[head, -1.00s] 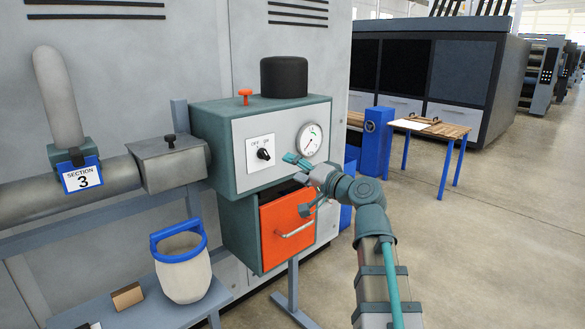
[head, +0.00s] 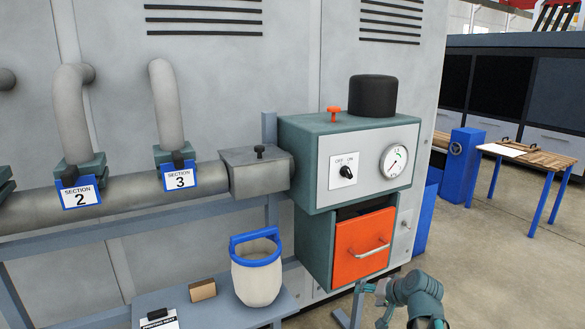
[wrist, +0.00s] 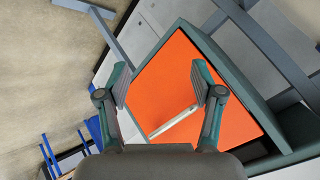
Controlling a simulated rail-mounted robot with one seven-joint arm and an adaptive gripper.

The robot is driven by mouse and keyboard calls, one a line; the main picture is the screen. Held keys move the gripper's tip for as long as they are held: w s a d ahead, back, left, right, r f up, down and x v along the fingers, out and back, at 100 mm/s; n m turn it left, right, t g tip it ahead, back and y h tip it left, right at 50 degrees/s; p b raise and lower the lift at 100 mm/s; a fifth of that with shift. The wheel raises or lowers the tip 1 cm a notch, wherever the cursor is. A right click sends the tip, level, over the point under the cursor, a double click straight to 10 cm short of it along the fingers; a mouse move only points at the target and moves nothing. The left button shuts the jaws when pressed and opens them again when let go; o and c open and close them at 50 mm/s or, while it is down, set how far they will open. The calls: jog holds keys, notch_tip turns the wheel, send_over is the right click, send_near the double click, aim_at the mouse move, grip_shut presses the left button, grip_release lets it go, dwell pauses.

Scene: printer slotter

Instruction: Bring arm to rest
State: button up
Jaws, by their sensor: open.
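My gripper (head: 364,299) is low in the head view, below and right of the orange drawer front. In the wrist view my gripper (wrist: 161,84) has its two fingers spread wide, with nothing held between them. The orange drawer front (wrist: 180,75) with its silver bar handle (wrist: 173,122) fills the view beyond the fingers, and the handle is apart from them. In the head view the orange drawer front (head: 352,248) stands under the green control box (head: 306,150), with a dark gap above its top edge.
The box carries an OFF/ON switch (head: 346,172), a round gauge (head: 394,160), an orange knob (head: 334,113) and a black cylinder (head: 373,96). A blue-rimmed bucket (head: 257,275) stands on a shelf at left. A wooden table (head: 545,160) stands at right; the floor before it is clear.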

jog(key=s+a+f+n+g+h+p, duration=0.15)
jog(key=s+f+g, duration=0.25)
jog(key=s+f, duration=0.75)
jog(key=s+a+f+n+g+h+p, duration=0.15)
jog(key=s+f+g, duration=0.4)
jog(key=f, duration=1.05)
jog(key=s+a+f+g+p, duration=0.1)
jog(key=s+f, duration=0.3)
jog(key=s, duration=0.5)
jog(key=s+a+f+n+g+p, duration=0.1)
jog(key=s+f+g, duration=0.1)
jog(key=s, duration=0.8)
jog(key=s+a+f+g+h+p, duration=0.1)
jog(key=s+f, duration=0.4)
jog(key=s, duration=0.5)
jog(key=shift+s+f+g, duration=0.2)
jog(key=shift+f+g, duration=0.1)
jog(key=shift+g, duration=0.35)
